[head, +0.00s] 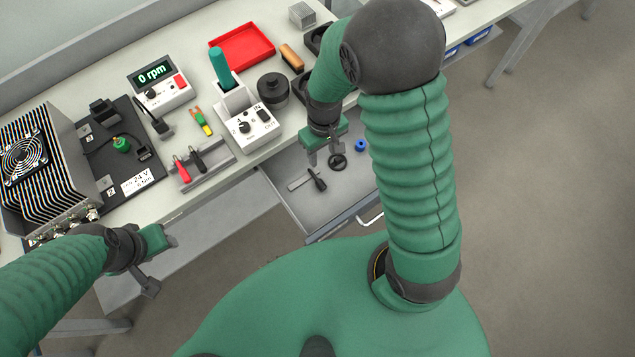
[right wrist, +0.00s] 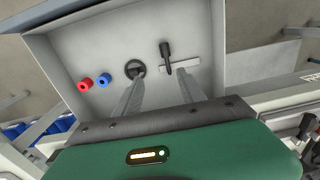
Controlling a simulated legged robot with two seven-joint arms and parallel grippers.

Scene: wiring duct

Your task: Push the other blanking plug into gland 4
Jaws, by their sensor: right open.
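A blue ring-shaped piece, perhaps a blanking plug, (head: 361,146) lies in the open drawer. In the right wrist view the blue piece (right wrist: 103,80) lies beside a similar red one (right wrist: 85,85), which my right arm seems to hide from the head view. Metal glands (head: 77,221) line the near edge of the finned box (head: 68,160) at the left. Their numbers are unreadable. My right gripper (head: 325,157) is open and empty above the drawer; its fingers (right wrist: 160,76) point at the drawer floor, right of both pieces. My left gripper (head: 168,245) is in front of the bench; its finger gap is unclear.
The drawer (head: 288,192) also holds a black round knob (head: 338,161) and a black-handled tool (head: 317,181).

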